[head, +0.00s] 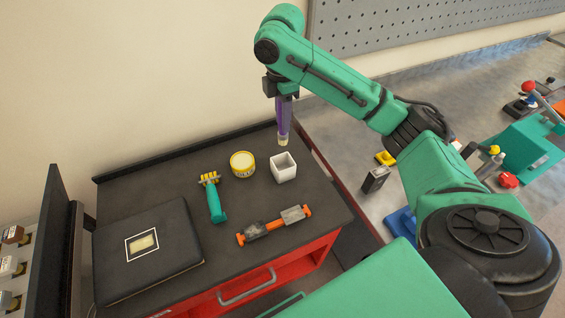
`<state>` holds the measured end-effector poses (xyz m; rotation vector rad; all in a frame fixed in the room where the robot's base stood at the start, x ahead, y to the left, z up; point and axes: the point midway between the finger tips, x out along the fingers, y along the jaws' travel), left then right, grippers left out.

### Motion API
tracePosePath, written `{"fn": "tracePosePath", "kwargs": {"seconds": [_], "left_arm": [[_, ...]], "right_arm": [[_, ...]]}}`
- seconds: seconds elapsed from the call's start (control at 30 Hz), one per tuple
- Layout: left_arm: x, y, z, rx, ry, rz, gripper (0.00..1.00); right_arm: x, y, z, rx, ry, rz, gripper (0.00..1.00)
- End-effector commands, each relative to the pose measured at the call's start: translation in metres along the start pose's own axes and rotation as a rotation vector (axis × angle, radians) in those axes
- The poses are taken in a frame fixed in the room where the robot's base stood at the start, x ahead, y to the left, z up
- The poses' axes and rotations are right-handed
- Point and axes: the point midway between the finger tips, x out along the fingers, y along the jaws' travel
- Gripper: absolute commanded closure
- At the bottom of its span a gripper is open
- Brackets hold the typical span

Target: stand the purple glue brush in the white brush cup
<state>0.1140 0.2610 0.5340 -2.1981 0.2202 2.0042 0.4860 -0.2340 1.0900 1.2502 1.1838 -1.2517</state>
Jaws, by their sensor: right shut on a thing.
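The purple glue brush (283,120) hangs upright, bristles down, in my right gripper (282,92), which is shut on its upper part. The pale bristle tip shows just above and behind the rim of the white brush cup (284,174) in the picture; the exact gap in depth is hard to tell. The cup is square, open at the top, and stands on the dark top of the red cabinet. It looks empty. My left gripper is not in view.
A yellow tin (242,170) stands just left of the cup. A teal-handled brush (214,198), an orange-and-grey tool (273,226) and a black case (148,250) lie on the dark cabinet top (240,228). A grey bench (400,95) with several items is to the right.

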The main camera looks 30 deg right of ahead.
Motion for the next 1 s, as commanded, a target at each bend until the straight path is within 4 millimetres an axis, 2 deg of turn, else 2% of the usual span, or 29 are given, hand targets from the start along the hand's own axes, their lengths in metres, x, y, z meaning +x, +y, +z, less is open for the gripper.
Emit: {"fn": "tracePosePath", "kwargs": {"seconds": [0.03,0.2,0.3,0.47,0.5,0.57,0.67,0.93,0.97,1.0], "left_arm": [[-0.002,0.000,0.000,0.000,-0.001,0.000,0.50],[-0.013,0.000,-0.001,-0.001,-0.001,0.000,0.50],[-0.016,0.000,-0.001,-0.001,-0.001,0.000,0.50],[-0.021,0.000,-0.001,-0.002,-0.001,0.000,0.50],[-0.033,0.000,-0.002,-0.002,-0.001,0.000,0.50],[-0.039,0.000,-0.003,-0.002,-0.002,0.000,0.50],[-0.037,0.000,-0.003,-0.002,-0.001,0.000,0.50],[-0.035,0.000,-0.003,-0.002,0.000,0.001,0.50],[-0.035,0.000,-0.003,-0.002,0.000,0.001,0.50],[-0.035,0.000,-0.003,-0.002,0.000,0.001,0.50]], "right_arm": [[0.017,-0.001,0.000,0.001,-0.001,-0.007,1.00],[0.070,-0.001,0.001,0.001,-0.003,-0.005,1.00],[0.092,-0.001,0.001,0.000,-0.002,-0.001,1.00],[0.119,-0.001,0.000,0.000,-0.002,-0.002,1.00],[0.122,-0.001,0.000,0.001,-0.001,-0.004,1.00],[0.132,-0.001,0.000,0.001,-0.001,-0.002,1.00],[0.141,0.000,0.000,0.000,-0.001,0.003,1.00],[0.146,0.000,0.000,0.000,-0.001,0.002,1.00],[0.146,0.000,0.000,0.000,-0.001,0.002,0.67],[0.145,0.000,0.000,0.000,-0.001,0.002,0.51]]}}
